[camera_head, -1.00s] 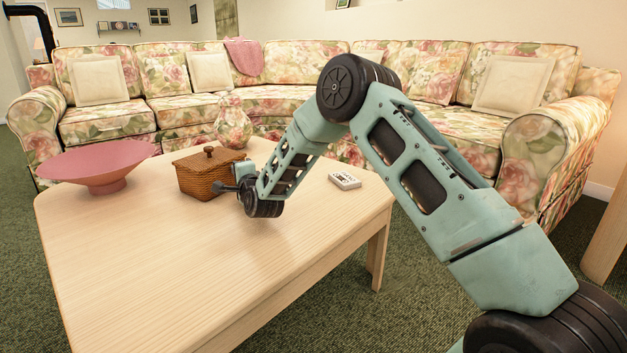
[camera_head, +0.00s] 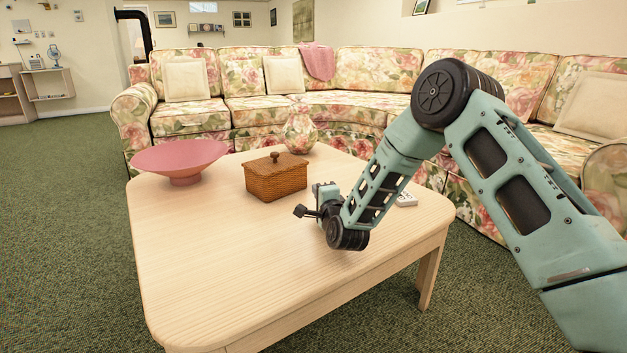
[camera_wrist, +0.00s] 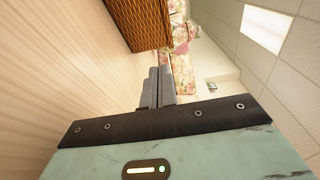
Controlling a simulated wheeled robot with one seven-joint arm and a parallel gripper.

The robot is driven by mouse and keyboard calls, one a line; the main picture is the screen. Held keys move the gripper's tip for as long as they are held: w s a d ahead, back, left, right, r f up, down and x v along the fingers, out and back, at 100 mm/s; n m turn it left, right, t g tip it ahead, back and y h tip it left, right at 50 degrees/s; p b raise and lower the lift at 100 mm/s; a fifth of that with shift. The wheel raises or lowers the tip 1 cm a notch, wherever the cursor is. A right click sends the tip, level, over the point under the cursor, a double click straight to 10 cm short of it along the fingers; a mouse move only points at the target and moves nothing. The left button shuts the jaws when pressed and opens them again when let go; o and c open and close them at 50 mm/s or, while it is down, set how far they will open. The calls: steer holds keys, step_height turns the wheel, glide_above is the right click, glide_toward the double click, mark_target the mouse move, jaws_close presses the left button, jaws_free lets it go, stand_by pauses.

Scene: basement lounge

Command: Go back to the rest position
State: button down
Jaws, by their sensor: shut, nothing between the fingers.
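My gripper (camera_head: 302,211) is low over the wooden coffee table (camera_head: 210,270), in front of and a little right of a lidded wicker basket (camera_head: 275,182). In the wrist view my gripper (camera_wrist: 158,72) has its two grey fingers together with nothing between them. The wicker basket (camera_wrist: 140,22) shows at the top of that view, apart from the fingers. My arm is bent, with its elbow high on the right of the head view.
A pink bowl (camera_head: 180,160) stands at the table's far left, and a floral vase (camera_head: 300,130) behind the basket. A small white object (camera_head: 405,199) is partly hidden by my arm. A floral sofa (camera_head: 360,75) curves behind. Green carpet (camera_head: 60,200) is clear at left.

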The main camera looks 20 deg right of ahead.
steer(key=shift+s, duration=1.1)
steer(key=s+a+r+n+g+y+p, duration=0.2)
steer(key=a+r+n, duration=0.1)
steer(key=a, duration=0.3)
steer(key=s+a+r+n+g+y+p, duration=0.2)
steer(key=s+a+r+n, duration=0.1)
steer(key=a+n, duration=0.15)
steer(key=s+a+r+n+g+y+p, duration=0.1)
steer(key=s+a+r+n+g+p, duration=0.2)
steer(key=s, duration=0.4)
steer(key=s+a+r+n+g+y, duration=0.1)
steer(key=s+a+n+g, duration=0.25)
steer(key=s+a, duration=0.25)
steer(key=s+d+r+n+g+h+p, duration=0.1)
steer(key=s+d+r+n+g+p, duration=0.2)
steer(key=s, duration=0.7)
steer(key=s+d+r+n+g+h+p, duration=0.15)
steer(key=s+n, duration=0.35)
steer(key=s, duration=0.5)
steer(key=s+d+r+n+g+h+p, duration=0.1)
steer(key=s+r+n+g+h, duration=0.2)
steer(key=s, duration=0.7)
step_height(320, 180, up, 38)
steer(key=n+y+p, duration=0.1)
steer(key=p, duration=3.6)
steer(key=shift+w, duration=0.15)
steer(key=shift+f, duration=0.1)
